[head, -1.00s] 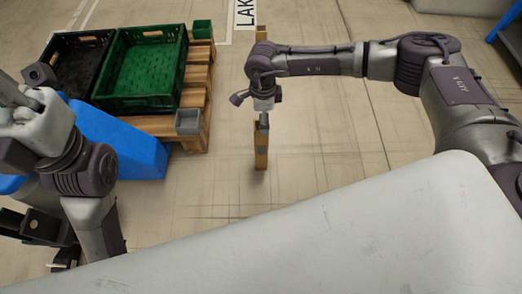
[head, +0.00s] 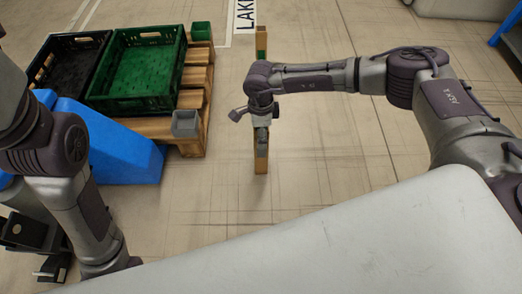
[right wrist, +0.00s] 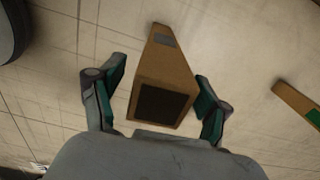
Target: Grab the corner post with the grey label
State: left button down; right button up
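A brown corner post with a grey label (right wrist: 164,40) stands upright on the floor. Its dark square end faces the right wrist camera, between my fingers. In the head view the same post (head: 261,162) shows below my right gripper (head: 262,136), which partly hides it. In the right wrist view my right gripper (right wrist: 160,75) is open, one finger on each side of the post, with gaps between fingers and post.
A second post with a green label (head: 262,52) stands behind; it shows at the right of the right wrist view (right wrist: 292,98). A pallet (head: 195,98) at left bears a green crate (head: 138,103), a black crate (head: 50,92) and small bins. A blue block (head: 125,150) is nearer.

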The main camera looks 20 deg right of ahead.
grip_shut()
jog(key=shift+r, duration=0.1)
dwell(0.3)
